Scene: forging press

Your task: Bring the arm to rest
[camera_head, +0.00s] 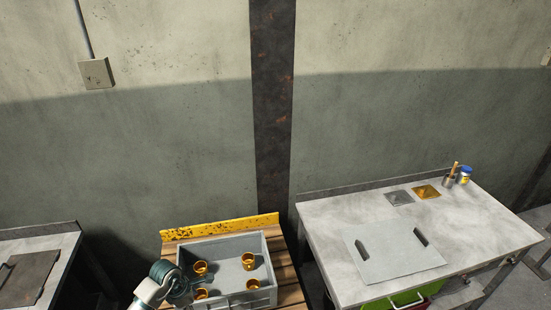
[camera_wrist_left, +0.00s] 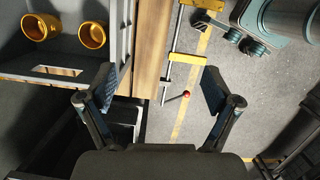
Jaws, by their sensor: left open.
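My left arm (camera_head: 148,292) enters at the bottom of the head view, beside the near left corner of a grey crate. The fingers of my left gripper (camera_wrist_left: 158,88) show in the left wrist view, spread wide apart with nothing between them. Behind them are a wooden slat edge and the floor. The gripper's fingers are not clear in the head view. My right gripper is in neither view.
The grey crate (camera_head: 225,250) holds several gold cups (camera_head: 249,261) and stands on a wooden pallet (camera_head: 283,268) with a yellow back edge. A table (camera_head: 460,225) with a grey plate (camera_head: 392,251) stands right, another table (camera_head: 45,244) left. A red knob (camera_wrist_left: 186,93) shows beyond my fingers.

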